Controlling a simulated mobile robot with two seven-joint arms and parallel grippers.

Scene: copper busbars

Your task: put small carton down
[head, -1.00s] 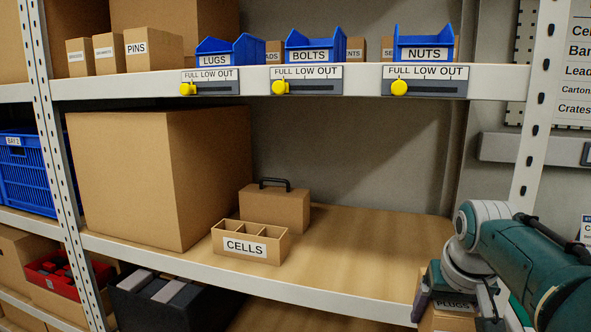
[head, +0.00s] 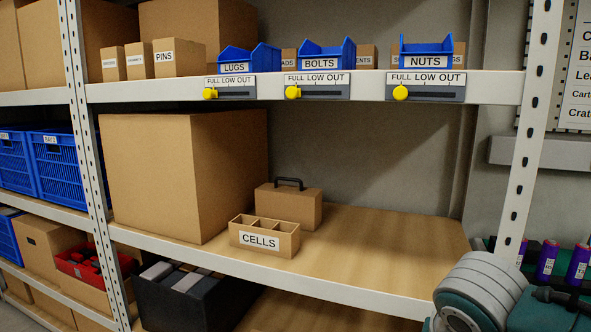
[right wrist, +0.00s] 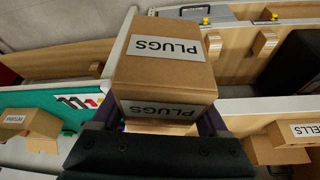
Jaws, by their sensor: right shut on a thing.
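The small carton labelled PLUGS (right wrist: 165,75) is brown and closed, and it fills the middle of the right wrist view. My right gripper (right wrist: 163,122) is shut on it, with dark fingers on both sides of its near end. In the head view only part of my right arm shows at the lower right; the gripper and carton are out of that frame. My left gripper is in neither current view.
The middle shelf (head: 390,245) is bare on its right half. An open CELLS box (head: 262,240), a handled brown case (head: 290,207) and a large carton (head: 155,180) stand left. A rack post (head: 520,170) bounds the right. Purple cylinders (head: 546,260) show beside my arm.

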